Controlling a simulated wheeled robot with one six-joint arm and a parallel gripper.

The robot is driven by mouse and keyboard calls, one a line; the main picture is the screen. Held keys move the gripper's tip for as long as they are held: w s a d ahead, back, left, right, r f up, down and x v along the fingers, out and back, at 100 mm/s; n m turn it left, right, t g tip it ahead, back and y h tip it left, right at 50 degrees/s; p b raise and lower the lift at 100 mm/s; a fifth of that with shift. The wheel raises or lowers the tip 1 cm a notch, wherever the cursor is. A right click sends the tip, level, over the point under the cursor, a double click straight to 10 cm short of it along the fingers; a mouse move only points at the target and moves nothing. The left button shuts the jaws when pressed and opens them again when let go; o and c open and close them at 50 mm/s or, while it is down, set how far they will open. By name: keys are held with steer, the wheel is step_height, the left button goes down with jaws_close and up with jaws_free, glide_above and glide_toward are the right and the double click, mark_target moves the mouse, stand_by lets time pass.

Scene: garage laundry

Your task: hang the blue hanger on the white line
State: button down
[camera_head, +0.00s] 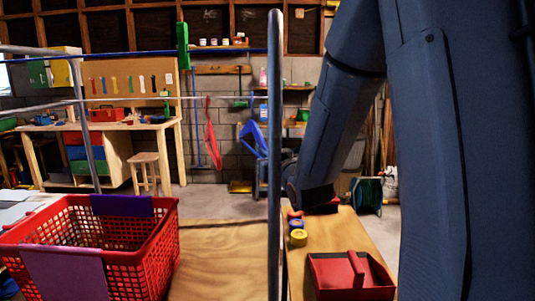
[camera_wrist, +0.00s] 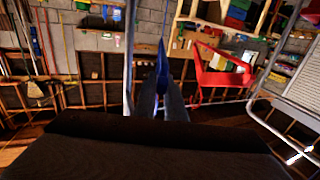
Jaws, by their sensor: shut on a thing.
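The blue hanger (camera_head: 252,137) is held tilted in the air, just left of the upright metal post. In the wrist view my gripper (camera_wrist: 166,88) is shut on the blue hanger (camera_wrist: 161,62), which shows as a narrow blue strip between the fingers. In the head view the gripper is mostly hidden behind the post and my arm. The white line (camera_head: 150,99) runs across the head view, above most of the blue hanger. I cannot tell whether the hanger's hook touches it.
A red hanger (camera_head: 211,135) hangs on the white line left of the blue one; it also shows in the wrist view (camera_wrist: 222,78). A blue line (camera_head: 225,51) runs higher up. The metal post (camera_head: 275,200) stands close. A red basket (camera_head: 160,240) and red caddy (camera_head: 325,275) are below.

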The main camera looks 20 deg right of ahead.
steer(key=shift+f, duration=0.3)
steer(key=c, duration=1.7)
jaws_free()
steer(key=shift+c, duration=0.2)
steer(key=s+p, duration=0.4)
steer(key=s, duration=0.3)
steer(key=shift+s, duration=0.4)
steer(key=shift+d, duration=0.1)
